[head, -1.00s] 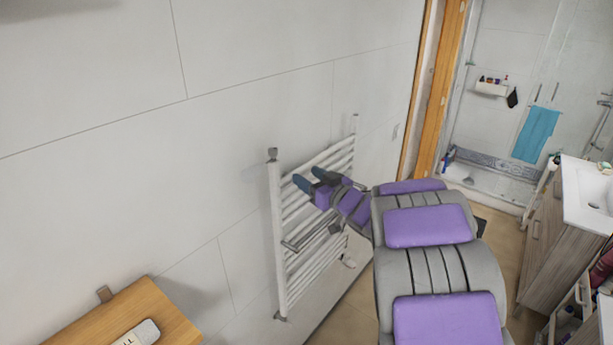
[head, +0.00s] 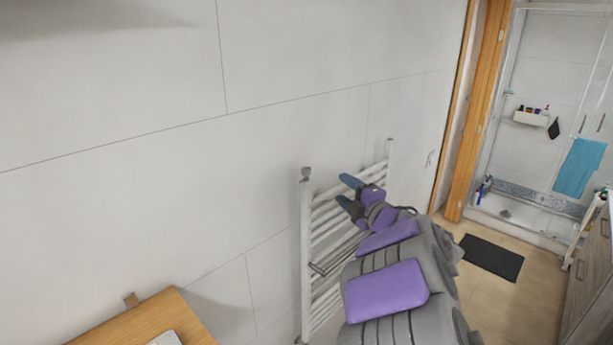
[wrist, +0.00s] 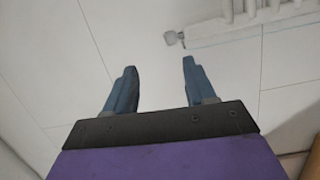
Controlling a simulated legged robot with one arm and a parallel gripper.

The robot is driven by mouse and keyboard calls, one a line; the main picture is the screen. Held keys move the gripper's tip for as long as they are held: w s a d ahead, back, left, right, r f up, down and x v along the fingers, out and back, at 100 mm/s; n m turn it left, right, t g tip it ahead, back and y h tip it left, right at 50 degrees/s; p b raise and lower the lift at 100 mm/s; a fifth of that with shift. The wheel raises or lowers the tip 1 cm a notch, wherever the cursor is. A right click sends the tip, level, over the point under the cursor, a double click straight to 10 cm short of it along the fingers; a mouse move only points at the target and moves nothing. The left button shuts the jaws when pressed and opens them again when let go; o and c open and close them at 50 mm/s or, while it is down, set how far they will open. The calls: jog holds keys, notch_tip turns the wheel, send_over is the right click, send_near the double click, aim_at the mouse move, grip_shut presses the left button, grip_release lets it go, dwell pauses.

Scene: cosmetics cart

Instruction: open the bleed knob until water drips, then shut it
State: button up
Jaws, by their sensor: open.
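A white ladder-style towel radiator (head: 305,245) is fixed to the tiled wall in the head view. A small grey bleed knob (head: 306,174) sits at the top of its left upright. In the wrist view the knob (wrist: 173,38) shows at the radiator's end, beyond the fingertips and slightly right of the middle of their gap. My gripper (head: 346,190) has blue fingers and is open and empty, in front of the radiator and right of the knob in the head view. The fingers (wrist: 160,66) are apart from the knob. The knob's turn and any water are too small to tell.
A wooden surface (head: 140,325) is at the lower left, near the wall. A dark mat (head: 491,257) lies on the floor by the shower, where a blue towel (head: 579,167) hangs. A cabinet (head: 590,280) stands at the right. The wall left of the radiator is bare.

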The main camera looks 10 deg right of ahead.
aim_at(309, 173)
jog(key=w+a+n, duration=0.2)
jog(key=w+n, duration=0.3)
jog(key=n, duration=0.1)
jog(key=w+a+f+n+p, duration=0.1)
jog(key=w+a+n, duration=0.2)
jog(key=w+n, duration=0.2)
jog(key=w+a+n, duration=0.2)
jog(key=w+n, duration=0.3)
jog(key=n, duration=0.3)
jog(key=shift+a+f, duration=0.25)
jog(key=shift+w+p, duration=0.25)
jog(key=shift+p, duration=0.05)
jog(key=shift+a, duration=0.1)
jog(key=c, duration=0.9)
